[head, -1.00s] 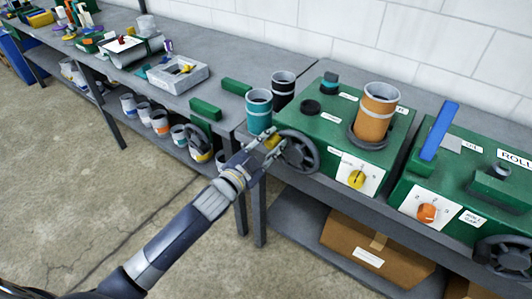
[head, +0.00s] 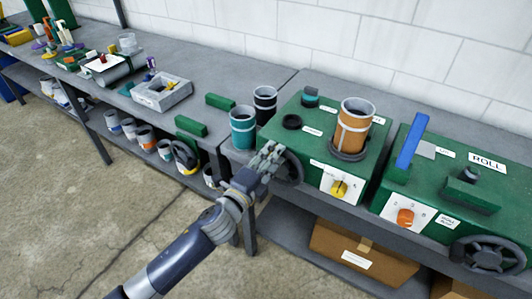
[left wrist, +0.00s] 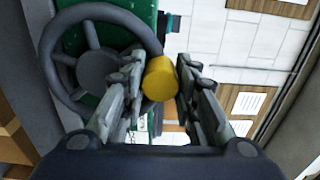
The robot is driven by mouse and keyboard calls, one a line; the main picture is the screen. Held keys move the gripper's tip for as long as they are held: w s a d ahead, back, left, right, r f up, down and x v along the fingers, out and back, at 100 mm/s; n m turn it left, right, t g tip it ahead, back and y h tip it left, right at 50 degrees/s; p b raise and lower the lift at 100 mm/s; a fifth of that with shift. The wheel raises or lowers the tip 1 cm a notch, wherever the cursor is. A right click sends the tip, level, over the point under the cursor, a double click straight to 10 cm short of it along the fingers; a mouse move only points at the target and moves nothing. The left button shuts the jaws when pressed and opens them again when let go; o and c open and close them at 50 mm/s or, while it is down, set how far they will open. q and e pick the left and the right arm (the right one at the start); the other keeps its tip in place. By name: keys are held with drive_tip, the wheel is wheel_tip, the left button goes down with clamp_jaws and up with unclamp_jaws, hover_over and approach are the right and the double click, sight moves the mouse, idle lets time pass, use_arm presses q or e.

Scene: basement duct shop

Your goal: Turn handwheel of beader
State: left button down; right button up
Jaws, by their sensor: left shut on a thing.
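The beader appears to be the green machine (head: 300,130) with an orange cylinder on top. Its dark handwheel (head: 291,170) is on the near left face, partly hidden by my left gripper (head: 268,158). In the left wrist view, the spoked handwheel (left wrist: 95,62) fills the upper left. A yellow handle knob (left wrist: 160,79) stands at its rim, between the two fingers of my left gripper (left wrist: 158,88). The left gripper is shut on this knob. In the head view the knob is hidden behind the fingers. My right gripper is not in view.
A second green machine (head: 450,165) with a "ROLL" label and its own handwheel (head: 488,255) stands to the right. A teal can (head: 242,128) and a black can (head: 265,104) stand beside the beader. A cardboard box (head: 360,250) lies on the shelf below.

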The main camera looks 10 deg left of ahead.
sight(300, 180)
use_arm(q)
drive_tip(key=d+m, duration=0.1)
drive_tip(key=m, duration=0.1)
drive_tip(key=s+d+m, duration=0.1)
drive_tip(key=d+m, duration=0.1)
drive_tip(key=m, duration=0.1)
drive_tip(key=shift+d+f+m+p, duration=0.1)
drive_tip(key=shift+f+m+p, duration=0.05)
drive_tip(key=shift+m+p, duration=0.2)
drive_tip(key=m, duration=0.1)
drive_tip(key=d+f+m, duration=0.1)
drive_tip(key=m, duration=0.1)
drive_tip(key=s+d+m, duration=0.1)
drive_tip(key=shift+f, duration=0.25)
drive_tip(key=m, duration=0.1)
drive_tip(key=d+f+m, duration=0.1)
drive_tip(key=m, duration=0.1)
drive_tip(key=f+m, duration=0.1)
drive_tip(key=m, duration=0.1)
drive_tip(key=shift+s+d+f, duration=0.2)
drive_tip(key=shift+d, duration=0.05)
drive_tip(key=f+m, duration=0.1)
drive_tip(key=m, duration=0.2)
drive_tip(key=shift+s+d+f, duration=0.1)
drive_tip(key=shift+d+f, duration=0.15)
drive_tip(key=shift+f, duration=0.1)
drive_tip(key=shift+f+m, duration=0.65)
drive_tip(key=shift+m, duration=0.4)
drive_tip(key=shift+f, duration=0.1)
